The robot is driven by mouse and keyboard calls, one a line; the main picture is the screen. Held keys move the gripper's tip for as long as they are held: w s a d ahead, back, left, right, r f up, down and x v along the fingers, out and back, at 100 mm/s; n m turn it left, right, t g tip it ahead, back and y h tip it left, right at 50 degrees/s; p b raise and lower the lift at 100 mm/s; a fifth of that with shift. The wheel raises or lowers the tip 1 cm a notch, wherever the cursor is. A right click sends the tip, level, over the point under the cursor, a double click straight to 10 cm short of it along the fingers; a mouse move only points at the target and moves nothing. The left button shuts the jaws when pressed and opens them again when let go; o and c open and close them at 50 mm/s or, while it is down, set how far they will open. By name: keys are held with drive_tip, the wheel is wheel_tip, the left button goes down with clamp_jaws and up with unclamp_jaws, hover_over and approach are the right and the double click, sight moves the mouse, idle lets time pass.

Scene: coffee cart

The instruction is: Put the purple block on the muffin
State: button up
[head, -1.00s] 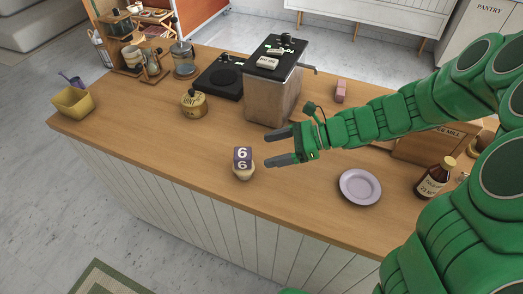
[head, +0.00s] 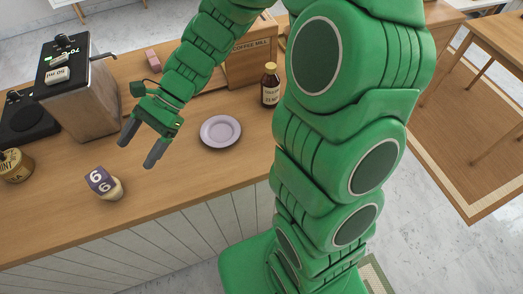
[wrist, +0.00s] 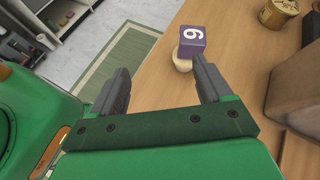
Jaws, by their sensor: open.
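The purple block (head: 99,180), marked with a white 6, sits on top of the muffin (head: 117,189) on the wooden counter. In the wrist view the block (wrist: 192,40) rests on the pale muffin (wrist: 182,62), beyond the fingertips. My gripper (head: 139,150) is open and empty, to the upper right of the block and apart from it. In the wrist view my gripper (wrist: 162,80) shows its two grey fingers spread, with nothing between them.
A lilac plate (head: 221,132) lies right of my gripper. A brown bottle (head: 270,86) and a coffee mill box (head: 250,58) stand beyond it. A metal machine (head: 82,95) and a round tin (head: 15,165) stand left. A pink block (head: 152,60) is at the back.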

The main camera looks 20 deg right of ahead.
drive_tip(key=s+d+r+n+t+h, duration=0.1)
drive_tip(key=s+d+r+n+h, duration=0.1)
drive_tip(key=s+d, duration=0.3)
drive_tip(key=s+d+r+n+t+h, duration=0.1)
drive_tip(key=s+d+n+h, duration=0.4)
drive_tip(key=d, duration=0.7)
drive_tip(key=s+d+r+n+t+h, duration=0.1)
drive_tip(key=s+d+r+n+h, duration=0.2)
drive_tip(key=s+d, duration=0.4)
drive_tip(key=shift+s+d+t+h, duration=0.15)
drive_tip(key=shift+d+t+h, duration=0.15)
drive_tip(key=shift+d, duration=0.85)
drive_tip(key=shift+o, duration=0.5)
drive_tip(key=shift+r, duration=0.1)
